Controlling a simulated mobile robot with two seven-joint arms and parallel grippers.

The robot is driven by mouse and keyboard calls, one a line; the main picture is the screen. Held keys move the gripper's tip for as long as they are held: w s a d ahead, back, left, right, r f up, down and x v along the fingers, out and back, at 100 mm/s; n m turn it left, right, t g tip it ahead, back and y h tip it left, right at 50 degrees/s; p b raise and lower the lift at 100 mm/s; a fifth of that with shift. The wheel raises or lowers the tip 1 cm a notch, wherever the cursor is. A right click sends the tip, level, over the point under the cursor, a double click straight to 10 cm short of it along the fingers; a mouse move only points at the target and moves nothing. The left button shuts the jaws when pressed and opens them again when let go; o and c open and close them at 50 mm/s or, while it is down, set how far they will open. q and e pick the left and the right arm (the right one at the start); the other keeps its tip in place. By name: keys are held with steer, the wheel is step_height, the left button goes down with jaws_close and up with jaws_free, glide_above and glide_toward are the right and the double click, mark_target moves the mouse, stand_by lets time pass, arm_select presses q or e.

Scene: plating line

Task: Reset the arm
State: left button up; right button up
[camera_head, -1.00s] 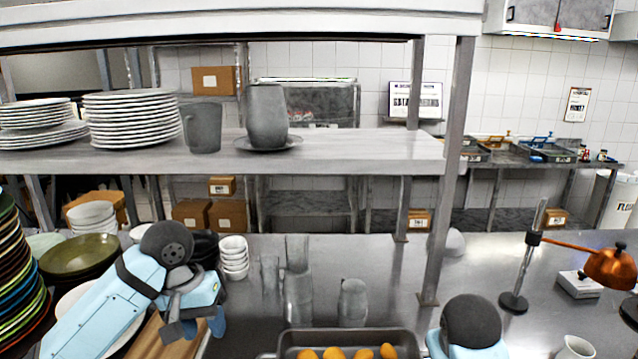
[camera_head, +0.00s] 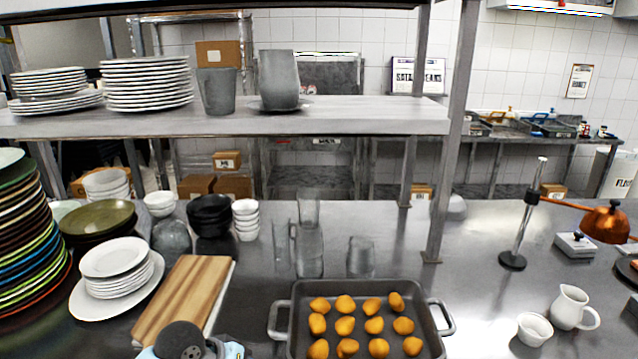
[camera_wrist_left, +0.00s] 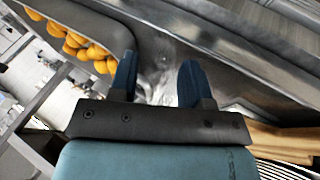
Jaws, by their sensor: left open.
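My left gripper (camera_wrist_left: 158,82) shows in the left wrist view with its two blue fingers apart and nothing held between them. Grey metal surface shows beyond the fingertips. In the head view only a dark joint and a light blue part of my left arm (camera_head: 182,343) show at the bottom edge, in front of the wooden cutting board. The fingers are hidden there. My right arm and gripper are in neither view.
A grey roasting pan (camera_head: 283,325) with several orange-yellow food pieces stands right of my left arm. The cutting board (camera_head: 188,296), stacked plates (camera_head: 118,262) and glasses (camera_head: 308,250) are nearby. A shelf (camera_head: 350,115) spans above.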

arm_select(q)
steer(key=s+f+t+b, duration=0.2)
steer(key=s+f, duration=0.2)
steer(key=f, duration=0.4)
steer(key=s+f+t+b, duration=0.1)
steer(key=s+f+t, duration=0.1)
steer(key=s+f, duration=0.35)
steer(key=s+a+f+m+t+y+b, duration=0.25)
steer(key=s+a+f, duration=0.25)
steer(key=s+f, duration=0.5)
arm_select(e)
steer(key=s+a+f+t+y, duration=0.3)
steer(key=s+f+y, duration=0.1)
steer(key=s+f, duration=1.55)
arm_select(q)
step_height(320, 180, up, 14)
steer(key=t+p, duration=0.1)
steer(key=p, duration=1.2)
steer(key=shift+s+a+p, duration=0.15)
steer(key=shift+s+p, duration=0.15)
steer(key=shift+p, duration=0.1)
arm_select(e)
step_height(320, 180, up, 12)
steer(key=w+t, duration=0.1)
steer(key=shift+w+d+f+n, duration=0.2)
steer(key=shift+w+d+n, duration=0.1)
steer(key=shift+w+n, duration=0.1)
arm_select(q)
steer(key=shift+f, duration=0.15)
